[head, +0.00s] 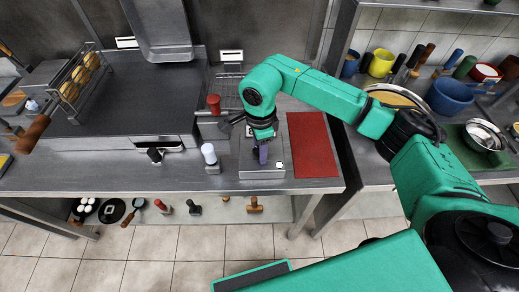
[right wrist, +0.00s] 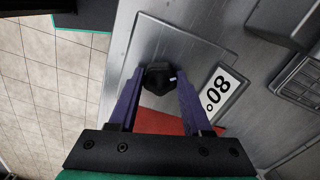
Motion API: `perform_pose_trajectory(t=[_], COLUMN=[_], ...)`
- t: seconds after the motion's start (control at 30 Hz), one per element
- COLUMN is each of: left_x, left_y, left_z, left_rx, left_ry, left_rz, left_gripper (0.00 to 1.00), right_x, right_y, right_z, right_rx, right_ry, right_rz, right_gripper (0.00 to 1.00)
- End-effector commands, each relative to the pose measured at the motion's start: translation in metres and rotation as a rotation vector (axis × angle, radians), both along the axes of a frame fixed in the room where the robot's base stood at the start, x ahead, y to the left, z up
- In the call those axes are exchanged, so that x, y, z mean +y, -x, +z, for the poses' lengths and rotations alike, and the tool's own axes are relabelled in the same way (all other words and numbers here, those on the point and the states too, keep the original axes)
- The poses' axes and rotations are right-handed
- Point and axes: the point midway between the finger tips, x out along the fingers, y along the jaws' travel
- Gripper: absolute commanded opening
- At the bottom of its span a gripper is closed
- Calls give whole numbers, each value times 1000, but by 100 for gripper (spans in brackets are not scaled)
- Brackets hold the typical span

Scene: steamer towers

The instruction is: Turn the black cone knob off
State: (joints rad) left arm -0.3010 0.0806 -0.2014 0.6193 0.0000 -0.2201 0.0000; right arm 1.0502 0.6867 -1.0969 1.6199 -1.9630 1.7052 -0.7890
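In the right wrist view a black knob (right wrist: 158,78) with a small white mark sits between the two purple fingers of my right gripper (right wrist: 159,88), on a grey metal panel. One finger is on each side of it; whether they press on it cannot be told. In the head view my right gripper (head: 262,152) points down at a small metal unit (head: 262,174) at the counter's front, and hides the knob there. A display (right wrist: 216,95) reading 80 is beside the knob. My left gripper is not in view.
A red board (head: 311,145) lies right of the unit. A white-topped knob (head: 209,154) and a black knob (head: 155,155) stand to its left, with a red-topped item (head: 214,104) behind. Several tools lie on the lower shelf. Bowls and cups are at the right.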

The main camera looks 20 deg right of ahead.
Motion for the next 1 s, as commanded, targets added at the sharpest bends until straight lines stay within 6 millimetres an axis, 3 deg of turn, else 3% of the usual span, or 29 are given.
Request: perform_pose_trajectory(t=[0.23,0.5,0.63,0.9,1.0], left_x=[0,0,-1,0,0], left_y=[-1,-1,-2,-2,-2], left_z=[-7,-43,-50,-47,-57], left_rx=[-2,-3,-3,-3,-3], left_ry=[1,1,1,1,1], left_rz=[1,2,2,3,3], left_gripper=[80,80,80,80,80], right_x=[0,0,0,0,0], right_y=[0,-1,-1,0,0], right_z=[-3,-7,-4,-1,-5], right_rx=[-1,-3,-2,1,1], right_ry=[0,1,0,0,0], right_rz=[41,438,589,613,683], right_gripper=[0,0,0,0,0])
